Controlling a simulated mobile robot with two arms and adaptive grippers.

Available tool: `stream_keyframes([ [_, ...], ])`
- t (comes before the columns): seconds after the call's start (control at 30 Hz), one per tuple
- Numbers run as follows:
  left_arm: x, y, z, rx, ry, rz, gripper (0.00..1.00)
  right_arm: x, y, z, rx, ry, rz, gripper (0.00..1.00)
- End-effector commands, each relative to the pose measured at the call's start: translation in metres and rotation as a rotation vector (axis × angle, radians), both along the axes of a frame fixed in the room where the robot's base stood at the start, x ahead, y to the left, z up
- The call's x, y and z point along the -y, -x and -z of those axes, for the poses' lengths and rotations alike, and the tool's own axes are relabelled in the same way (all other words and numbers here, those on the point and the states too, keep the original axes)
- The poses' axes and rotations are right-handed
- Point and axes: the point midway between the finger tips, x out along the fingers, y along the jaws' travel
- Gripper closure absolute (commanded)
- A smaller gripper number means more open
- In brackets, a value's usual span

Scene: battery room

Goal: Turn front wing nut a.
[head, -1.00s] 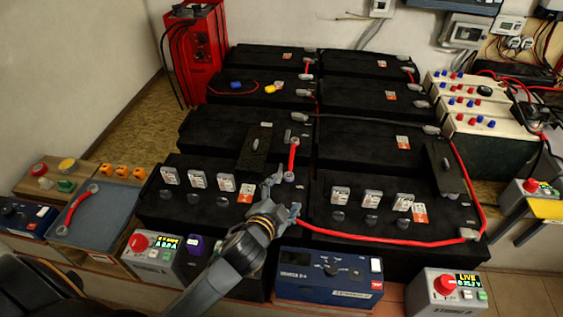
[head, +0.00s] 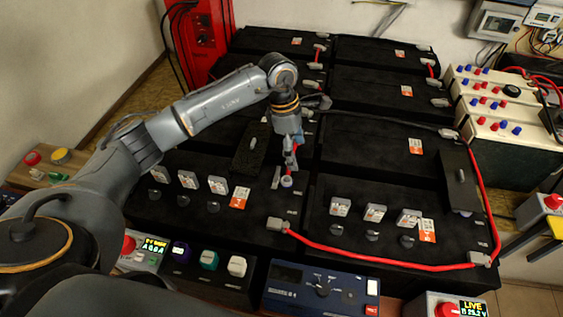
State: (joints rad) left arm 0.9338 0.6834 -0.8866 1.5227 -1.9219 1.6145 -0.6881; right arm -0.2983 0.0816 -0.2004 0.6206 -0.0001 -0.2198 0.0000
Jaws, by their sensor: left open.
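My left gripper (head: 284,170) points down, open, over the inner back corner of the front left battery (head: 180,208). Its fingers are close above a small grey-violet terminal fitting (head: 287,182) at the lower end of a short red link. I cannot tell whether this fitting is front wing nut a, or whether a finger touches it. The gripper hides most of the link and its far end. My right gripper is not in view.
A red cable (head: 375,262) runs along the front right battery (head: 385,230). A black cover plate (head: 251,150) lies just left of the gripper, and another (head: 460,180) lies at the right. A blue meter (head: 322,288) stands in front.

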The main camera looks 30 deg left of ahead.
Motion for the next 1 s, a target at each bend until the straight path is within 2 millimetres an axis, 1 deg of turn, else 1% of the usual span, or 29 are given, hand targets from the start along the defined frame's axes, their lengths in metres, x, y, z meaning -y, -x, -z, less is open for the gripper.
stream_keyframes([
  [0.03, -0.022, -0.003, -0.006, -0.007, -0.078, -0.002, 0.21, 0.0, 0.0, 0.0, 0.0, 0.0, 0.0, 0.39],
  [0.1, -0.043, -0.003, -0.011, -0.022, -0.153, -0.004, 0.21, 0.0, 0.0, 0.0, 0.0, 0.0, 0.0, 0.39],
  [0.2, -0.058, -0.002, -0.013, -0.034, -0.205, -0.008, 0.21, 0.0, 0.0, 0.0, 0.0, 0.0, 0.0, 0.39],
  [0.27, -0.06, -0.002, -0.011, -0.039, -0.215, -0.008, 0.21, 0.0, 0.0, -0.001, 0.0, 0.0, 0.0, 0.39],
  [0.37, -0.06, -0.001, -0.001, -0.04, -0.215, -0.008, 0.21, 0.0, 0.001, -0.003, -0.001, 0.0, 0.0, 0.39],
  [0.47, -0.06, 0.0, 0.016, -0.043, -0.213, -0.009, 0.21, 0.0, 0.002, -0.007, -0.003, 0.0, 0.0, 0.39],
  [0.6, -0.059, 0.0, 0.047, -0.043, -0.212, -0.008, 0.21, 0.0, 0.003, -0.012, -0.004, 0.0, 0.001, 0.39],
  [0.8, -0.059, -0.001, 0.088, -0.041, -0.211, -0.009, 0.21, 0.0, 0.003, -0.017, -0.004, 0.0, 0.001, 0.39],
  [0.9, -0.058, -0.001, 0.104, -0.04, -0.21, -0.009, 0.21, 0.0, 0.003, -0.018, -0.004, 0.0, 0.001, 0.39],
  [1.0, -0.059, -0.001, 0.114, -0.038, -0.209, -0.01, 0.21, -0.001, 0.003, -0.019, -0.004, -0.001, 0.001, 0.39],
])
